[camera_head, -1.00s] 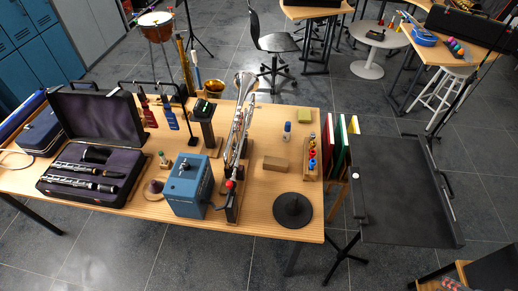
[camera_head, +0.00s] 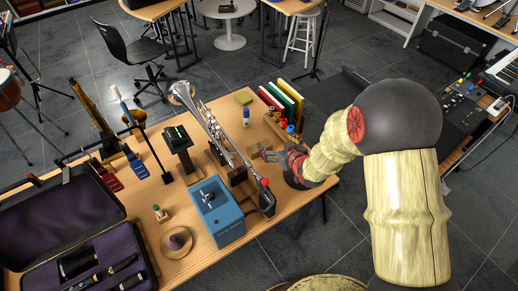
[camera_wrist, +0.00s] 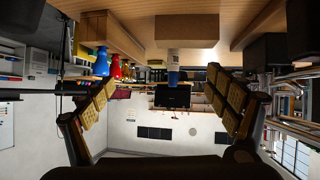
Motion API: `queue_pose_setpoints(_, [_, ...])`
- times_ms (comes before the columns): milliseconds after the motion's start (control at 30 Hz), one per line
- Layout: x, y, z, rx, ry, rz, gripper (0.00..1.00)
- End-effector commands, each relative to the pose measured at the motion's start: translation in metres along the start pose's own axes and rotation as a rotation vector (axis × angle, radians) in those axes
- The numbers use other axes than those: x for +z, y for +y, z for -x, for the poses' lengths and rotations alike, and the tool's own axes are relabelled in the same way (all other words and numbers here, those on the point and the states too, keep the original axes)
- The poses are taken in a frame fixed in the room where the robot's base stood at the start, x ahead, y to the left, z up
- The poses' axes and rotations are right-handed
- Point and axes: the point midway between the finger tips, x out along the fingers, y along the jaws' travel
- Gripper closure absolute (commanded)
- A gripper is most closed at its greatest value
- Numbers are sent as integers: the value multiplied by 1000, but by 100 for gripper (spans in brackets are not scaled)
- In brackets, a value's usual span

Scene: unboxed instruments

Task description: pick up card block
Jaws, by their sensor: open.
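The card block is most likely the plain brown block (camera_wrist: 190,27), at the top centre of the wrist view, where the tabletop shows upside down. In the head view a small part of this block (camera_head: 253,151) shows just left of my gripper (camera_head: 268,154). My gripper is low over the right end of the table, beside the block. In the wrist view my gripper (camera_wrist: 166,88) is open, its two padded fingers wide apart with nothing between them. The block lies ahead, beyond the fingertips, apart from them.
A blue-and-white bottle (camera_head: 246,117) stands behind the block, near a yellow-green block (camera_head: 243,97). A wooden rack with coloured pieces (camera_wrist: 105,62) is close beside. The trumpet (camera_head: 215,130) and blue box (camera_head: 217,212) stand left. Coloured folders (camera_head: 285,98) stand at the table's right edge.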

Motion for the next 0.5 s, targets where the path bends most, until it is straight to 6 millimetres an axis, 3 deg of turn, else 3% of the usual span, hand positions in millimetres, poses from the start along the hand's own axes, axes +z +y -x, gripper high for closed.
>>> queue_pose_setpoints(33, [17, -12, -10, -30, 19, -3, 6])
queue_pose_setpoints(200, [41, -39, -24, -94, 92, -13, 3])
queue_pose_setpoints(500, [45, -50, -47, -117, 120, -19, 3])
